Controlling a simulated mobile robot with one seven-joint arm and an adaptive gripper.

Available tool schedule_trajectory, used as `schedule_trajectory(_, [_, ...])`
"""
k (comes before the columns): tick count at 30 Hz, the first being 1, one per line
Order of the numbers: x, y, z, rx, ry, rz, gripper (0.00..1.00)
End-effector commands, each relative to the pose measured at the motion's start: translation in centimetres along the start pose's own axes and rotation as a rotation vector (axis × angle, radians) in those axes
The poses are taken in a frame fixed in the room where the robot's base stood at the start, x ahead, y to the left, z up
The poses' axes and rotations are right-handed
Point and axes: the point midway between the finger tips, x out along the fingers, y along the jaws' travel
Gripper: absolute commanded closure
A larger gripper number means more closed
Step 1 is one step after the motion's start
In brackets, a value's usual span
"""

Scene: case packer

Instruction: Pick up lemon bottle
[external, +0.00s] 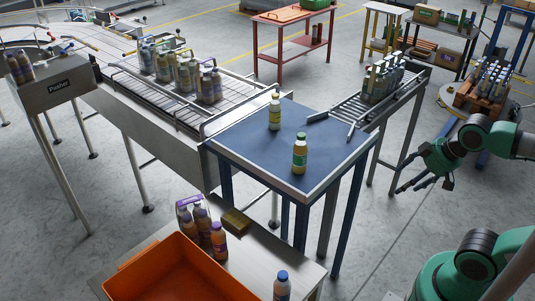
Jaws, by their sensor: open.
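Two bottles stand upright on the blue-topped table (245,150). The far one is a bottle with a yellow label and pale cap (274,113), which looks like the lemon bottle. The nearer one has a green cap and green label over amber contents (300,154). My gripper (408,187) is open and empty, off the table's right side and well apart from both bottles. Its fingers point left and down. The label text is too small to read.
A conveyor (170,97) with several bottles joins the table at left. A roller rack (352,112) with bottles meets its back right. An orange crate (185,270) and more bottles (219,240) stand on a front bench. Floor between table and my arm is clear.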

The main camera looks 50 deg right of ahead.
Motion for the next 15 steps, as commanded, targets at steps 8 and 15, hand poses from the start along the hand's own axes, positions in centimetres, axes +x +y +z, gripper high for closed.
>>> schedule_trajectory(8, [-1.1,0.0,-3.6,-0.025,-0.014,-0.008,0.35])
schedule_trajectory(15, [-2.3,0.3,-9.8,-0.073,-0.035,-0.023,0.35])
